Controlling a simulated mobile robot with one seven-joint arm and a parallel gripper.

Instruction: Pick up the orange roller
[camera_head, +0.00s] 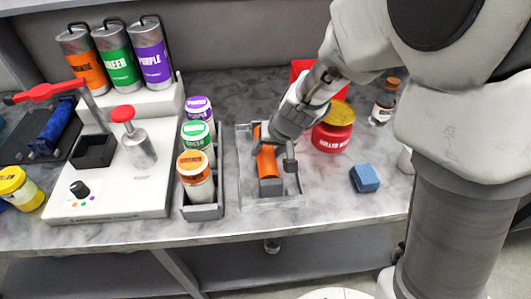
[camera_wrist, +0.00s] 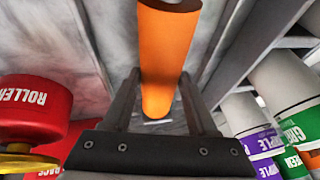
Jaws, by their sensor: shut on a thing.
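The orange roller (camera_head: 267,163) lies in a clear tray (camera_head: 245,192) on the grey marbled counter, with a dark end piece at its near end. In the head view my gripper (camera_head: 276,148) reaches down over the tray from the upper right and hides part of the roller. In the wrist view the roller (camera_wrist: 160,55) runs between the two dark fingers of my gripper (camera_wrist: 159,85), which are shut on it. I cannot tell whether the roller touches the tray.
A rack (camera_head: 205,211) of purple, green and orange ink pots stands left of the tray. A red jar (camera_head: 333,136) with a yellow lid and a blue block (camera_head: 365,178) are to the right. A white machine (camera_head: 110,195) with cans fills the left.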

